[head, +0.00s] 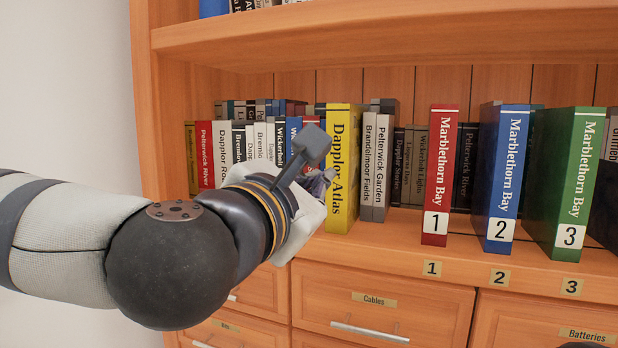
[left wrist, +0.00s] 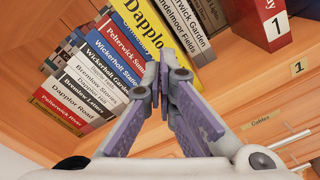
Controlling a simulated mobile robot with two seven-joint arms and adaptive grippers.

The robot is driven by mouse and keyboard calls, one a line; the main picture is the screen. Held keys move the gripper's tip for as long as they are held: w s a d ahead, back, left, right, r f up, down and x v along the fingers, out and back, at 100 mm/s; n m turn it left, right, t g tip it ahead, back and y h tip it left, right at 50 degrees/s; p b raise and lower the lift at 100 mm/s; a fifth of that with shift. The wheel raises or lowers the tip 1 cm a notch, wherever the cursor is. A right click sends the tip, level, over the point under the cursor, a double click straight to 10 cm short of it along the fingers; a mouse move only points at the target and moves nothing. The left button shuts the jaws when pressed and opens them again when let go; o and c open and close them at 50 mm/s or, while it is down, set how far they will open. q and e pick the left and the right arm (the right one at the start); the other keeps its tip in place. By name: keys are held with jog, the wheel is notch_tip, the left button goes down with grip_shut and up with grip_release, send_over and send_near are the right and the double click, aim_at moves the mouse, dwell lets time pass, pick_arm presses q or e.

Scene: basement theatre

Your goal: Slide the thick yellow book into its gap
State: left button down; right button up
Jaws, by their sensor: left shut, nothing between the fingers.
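The thick yellow book (head: 344,165), titled "Dapplor Atlas", stands upright in the shelf row, between the books on its left and the grey "Brandelmoor Fields" (head: 368,165). Its spine stands out a little in front of its neighbours. In the left wrist view the yellow book (left wrist: 145,18) is behind the fingertips. My left gripper (head: 327,178) is shut and empty, with its tips at the lower left of the yellow spine. The closed tips also show in the left wrist view (left wrist: 160,70). I cannot tell whether they touch the book.
To the right stand a red book 1 (head: 439,170), a blue book 2 (head: 505,175) and a green book 3 (head: 577,180), over matching number labels. Drawers with handles (head: 370,333) are below the shelf. An upper shelf board (head: 400,35) runs above the books.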

aim_at(337, 176)
pick_arm(q)
jog(key=x, duration=0.1)
jog(key=b+x, duration=0.1)
jog(key=x, duration=0.1)
jog(key=b+x, duration=0.1)
jog(key=x, duration=0.1)
jog(key=shift+d+f, duration=0.15)
jog(key=shift+f, duration=0.2)
jog(key=shift+w+d+r, duration=0.15)
jog(key=shift+w+r, duration=0.2)
pick_arm(e)
jog(key=shift+s+d+f+g, duration=0.1)
jog(key=shift+s+f+g, duration=0.4)
jog(key=shift+s+f, duration=0.75)
